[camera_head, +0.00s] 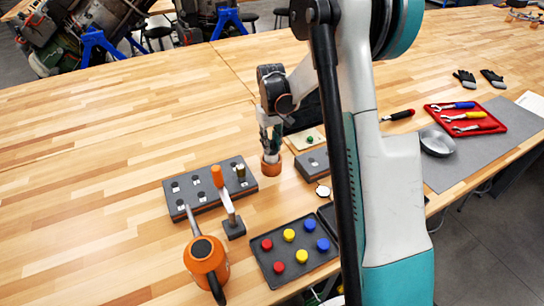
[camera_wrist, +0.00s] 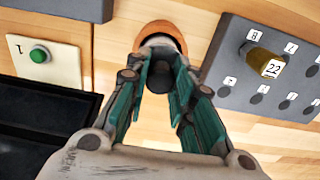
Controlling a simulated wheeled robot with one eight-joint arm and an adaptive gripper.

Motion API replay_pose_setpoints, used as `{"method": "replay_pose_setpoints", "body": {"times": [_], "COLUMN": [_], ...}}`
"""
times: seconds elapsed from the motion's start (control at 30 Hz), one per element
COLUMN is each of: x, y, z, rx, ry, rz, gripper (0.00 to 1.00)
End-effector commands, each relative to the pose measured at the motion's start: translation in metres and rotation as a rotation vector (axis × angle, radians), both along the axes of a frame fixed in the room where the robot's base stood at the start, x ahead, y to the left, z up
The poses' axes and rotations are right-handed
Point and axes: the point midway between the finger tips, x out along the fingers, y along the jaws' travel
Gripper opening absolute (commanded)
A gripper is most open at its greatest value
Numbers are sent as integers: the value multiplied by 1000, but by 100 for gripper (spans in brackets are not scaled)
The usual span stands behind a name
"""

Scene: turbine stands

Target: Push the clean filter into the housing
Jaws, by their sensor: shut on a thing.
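An orange-brown round housing (camera_head: 271,168) stands on the wooden table below my gripper (camera_head: 270,146). In the wrist view the housing (camera_wrist: 160,30) shows just beyond the fingertips. My gripper (camera_wrist: 163,65) is shut on a dark, round-ended piece, seemingly the filter (camera_wrist: 158,80), which shows between the green-padded fingers. The fingers and the piece are at the housing's mouth. They hide most of its inside, so I cannot tell how deep the filter sits.
A grey numbered rack (camera_head: 187,201) with a brass cylinder (camera_wrist: 265,62) labelled 22 stands close by. An orange-handled tool (camera_head: 228,200), an orange oil can (camera_head: 205,262) and a tray of coloured caps (camera_head: 297,262) stand nearer. A green button plate (camera_wrist: 45,65) is beside the housing.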

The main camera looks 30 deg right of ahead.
Motion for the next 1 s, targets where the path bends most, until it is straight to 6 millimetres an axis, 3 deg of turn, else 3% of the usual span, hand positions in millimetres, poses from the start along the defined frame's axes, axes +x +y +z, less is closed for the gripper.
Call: {"method": "replay_pose_setpoints", "body": {"times": [0.53, 1.0], "x": [0, 0], "y": [0, 0], "z": [9, 35], "rx": [0, 0], "ry": [0, 0], "rz": [0, 0], "gripper": [0, 0]}}
